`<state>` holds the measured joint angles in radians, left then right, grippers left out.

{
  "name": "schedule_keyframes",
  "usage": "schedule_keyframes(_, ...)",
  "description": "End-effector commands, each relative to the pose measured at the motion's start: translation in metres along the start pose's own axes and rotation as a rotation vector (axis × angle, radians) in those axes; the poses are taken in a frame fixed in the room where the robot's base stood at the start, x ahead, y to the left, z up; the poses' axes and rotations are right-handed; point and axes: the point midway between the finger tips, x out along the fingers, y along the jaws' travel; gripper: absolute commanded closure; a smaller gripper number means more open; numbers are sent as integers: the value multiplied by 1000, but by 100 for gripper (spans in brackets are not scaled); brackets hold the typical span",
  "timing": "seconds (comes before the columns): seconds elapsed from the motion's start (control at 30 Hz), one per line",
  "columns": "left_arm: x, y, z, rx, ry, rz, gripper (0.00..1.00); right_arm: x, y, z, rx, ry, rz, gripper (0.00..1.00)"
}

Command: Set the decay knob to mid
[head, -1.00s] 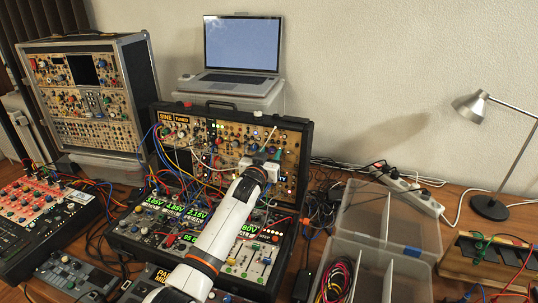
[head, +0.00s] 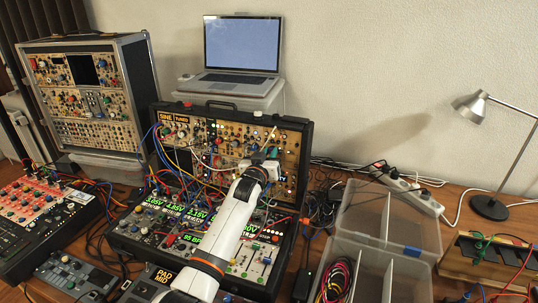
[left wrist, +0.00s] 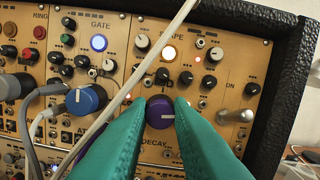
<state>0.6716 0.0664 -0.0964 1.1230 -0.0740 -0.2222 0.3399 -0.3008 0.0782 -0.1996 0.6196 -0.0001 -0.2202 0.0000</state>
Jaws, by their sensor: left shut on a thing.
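The decay knob (left wrist: 160,112) is purple with a pale mark on its face, above the printed word DECAY on a tan panel. My left gripper (left wrist: 161,104) has teal fingers, one on each side of the knob, shut on it. I cannot tell the knob's exact setting. In the head view my left gripper (head: 264,158) is at the right part of the upright panel of the black synth case (head: 300,165), and the knob is hidden there. My right gripper is not in view.
A blue knob (left wrist: 86,99) sits left of the fingers, and a pale cable (left wrist: 130,80) crosses the panel beside them. A metal toggle (left wrist: 234,116) is to the right. Patch cables (head: 185,180) hang over the case's left half. A clear divided box (head: 385,225) stands to the right.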

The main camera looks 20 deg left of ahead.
Motion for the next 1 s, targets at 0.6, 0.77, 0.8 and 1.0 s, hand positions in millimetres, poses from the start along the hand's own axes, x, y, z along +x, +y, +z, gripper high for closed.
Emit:
schedule_keyframes(0.6, 0, -2, 1, -573, 2, 60, 100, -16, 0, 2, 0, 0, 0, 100)
schedule_keyframes(0.77, 0, -2, 2, -724, 2, 77, 100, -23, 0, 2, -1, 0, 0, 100)
schedule_keyframes(0.8, 0, -2, 2, -761, 2, 80, 100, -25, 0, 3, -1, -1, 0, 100)
schedule_keyframes(1.0, 0, -2, 2, -949, 2, 101, 100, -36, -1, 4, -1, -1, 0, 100)
